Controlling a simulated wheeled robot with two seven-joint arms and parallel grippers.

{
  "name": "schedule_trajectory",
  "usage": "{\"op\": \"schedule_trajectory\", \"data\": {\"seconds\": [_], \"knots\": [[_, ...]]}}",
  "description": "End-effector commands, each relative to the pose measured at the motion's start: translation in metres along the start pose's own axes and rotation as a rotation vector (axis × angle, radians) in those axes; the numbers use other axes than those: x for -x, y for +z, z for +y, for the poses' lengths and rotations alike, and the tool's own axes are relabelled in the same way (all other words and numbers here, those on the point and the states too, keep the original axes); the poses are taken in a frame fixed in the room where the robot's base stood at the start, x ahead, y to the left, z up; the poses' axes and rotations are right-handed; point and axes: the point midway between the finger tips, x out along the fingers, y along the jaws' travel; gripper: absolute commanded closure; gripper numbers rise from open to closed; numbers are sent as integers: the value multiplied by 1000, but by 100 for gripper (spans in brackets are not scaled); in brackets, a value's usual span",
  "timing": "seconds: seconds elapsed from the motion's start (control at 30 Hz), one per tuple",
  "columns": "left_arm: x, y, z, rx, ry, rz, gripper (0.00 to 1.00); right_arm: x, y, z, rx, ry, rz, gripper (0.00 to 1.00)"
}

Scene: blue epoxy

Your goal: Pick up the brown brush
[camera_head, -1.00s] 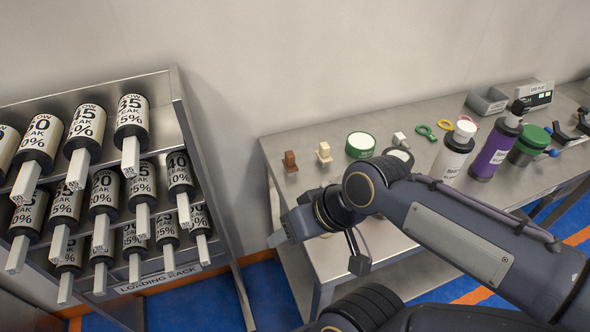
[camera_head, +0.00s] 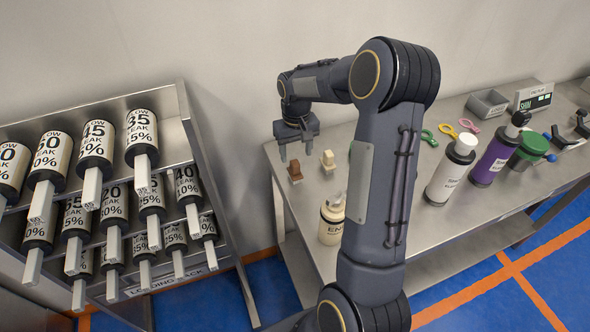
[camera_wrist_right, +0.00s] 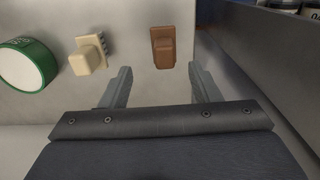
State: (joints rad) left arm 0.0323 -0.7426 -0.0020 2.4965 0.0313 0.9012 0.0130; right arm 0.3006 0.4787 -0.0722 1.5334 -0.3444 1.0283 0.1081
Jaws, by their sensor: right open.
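The brown brush (camera_head: 295,171) stands on the metal table near its left end. It also shows in the right wrist view (camera_wrist_right: 163,47), beyond the fingertips and roughly between their lines. My right gripper (camera_head: 296,150) is open and empty, pointing down above the brush; its two fingers show apart in the wrist view (camera_wrist_right: 158,80). I see no contact with the brush. My left gripper is not in view.
A cream brush (camera_head: 328,162) stands close to the right of the brown one. A green-rimmed round container (camera_wrist_right: 28,65) lies past it. A cream bottle (camera_head: 332,222) stands nearer the front. A loading rack (camera_head: 185,120) of cylinders is at left.

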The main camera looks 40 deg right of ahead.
Motion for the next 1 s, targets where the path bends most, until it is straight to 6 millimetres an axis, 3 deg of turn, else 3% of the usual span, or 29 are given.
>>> {"op": "schedule_trajectory", "data": {"seconds": [0.5, 0.83, 1.0], "knots": [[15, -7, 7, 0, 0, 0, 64, -66, 8, -6, -1, 0, -6, 44], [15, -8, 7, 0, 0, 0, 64, -75, 7, -6, 0, 0, -1, 44], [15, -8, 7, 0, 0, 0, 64, -75, 7, -6, 0, 0, -1, 65]]}}
